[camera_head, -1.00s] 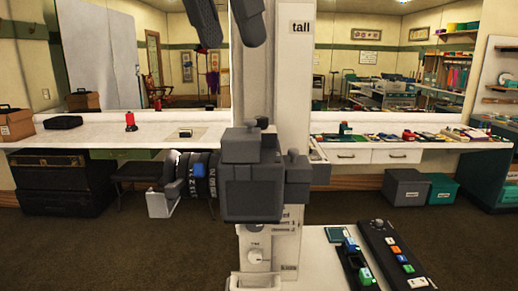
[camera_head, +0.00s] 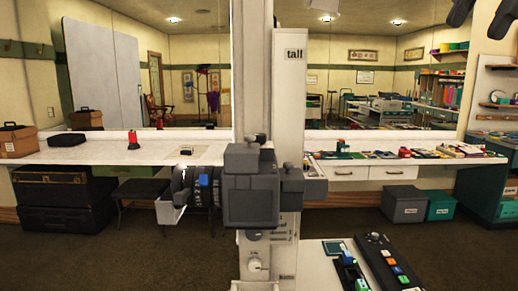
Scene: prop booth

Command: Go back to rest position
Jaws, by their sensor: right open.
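My right gripper (camera_head: 478,25) is at the top right edge of the view. Its two dark fingers are apart and nothing shows between them. The picture's edge cuts off the rest of it. It hangs in front of the mirror and shelf area, clear of the counters. My left gripper is not in view.
A white pillar labelled "tall" (camera_head: 292,100) stands in the middle, with a dark grey boxy device (camera_head: 250,203) in front. A long white counter (camera_head: 95,152) runs behind, bearing a red item (camera_head: 134,140). A control panel (camera_head: 390,262) lies at the lower right. Carpet is open at left.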

